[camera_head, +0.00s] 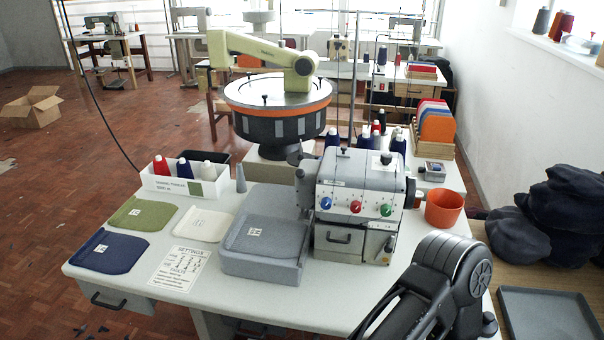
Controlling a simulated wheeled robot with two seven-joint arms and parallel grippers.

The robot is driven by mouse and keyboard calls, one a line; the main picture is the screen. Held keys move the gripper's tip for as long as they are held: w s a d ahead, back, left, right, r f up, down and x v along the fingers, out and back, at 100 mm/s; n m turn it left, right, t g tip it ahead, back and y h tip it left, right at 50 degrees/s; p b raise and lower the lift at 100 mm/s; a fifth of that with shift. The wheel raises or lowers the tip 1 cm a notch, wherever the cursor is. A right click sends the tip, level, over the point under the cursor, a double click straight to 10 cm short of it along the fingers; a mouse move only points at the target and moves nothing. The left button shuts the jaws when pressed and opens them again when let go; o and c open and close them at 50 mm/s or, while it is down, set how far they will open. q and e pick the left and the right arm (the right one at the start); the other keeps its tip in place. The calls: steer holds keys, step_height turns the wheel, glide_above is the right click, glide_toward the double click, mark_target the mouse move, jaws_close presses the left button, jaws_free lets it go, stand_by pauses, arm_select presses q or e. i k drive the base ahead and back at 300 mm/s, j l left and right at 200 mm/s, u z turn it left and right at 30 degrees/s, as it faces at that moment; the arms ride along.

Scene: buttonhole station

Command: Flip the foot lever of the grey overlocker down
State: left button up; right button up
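The grey overlocker (358,192) stands on the white table, right of centre, with blue, red and green dials on its front. Its left end has small dark metal parts (301,180) around the sewing head. I cannot tell which of them is the foot lever, or whether the lever is up or down. A grey padded block (262,262) with a label sits against the machine's left side. My black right arm comes in at the bottom right, in front of the machine; its gripper is out of the frame. My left gripper is not in view.
An orange cup (443,208) stands right of the overlocker. Green (143,212), blue and white fabric pieces and a settings sheet (179,266) lie at the left. A thread box (184,183) and a large round machine (279,108) stand behind.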

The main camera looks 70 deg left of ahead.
mark_target(300, 172)
steer(key=i, duration=0.5)
steer(key=u, duration=2.7)
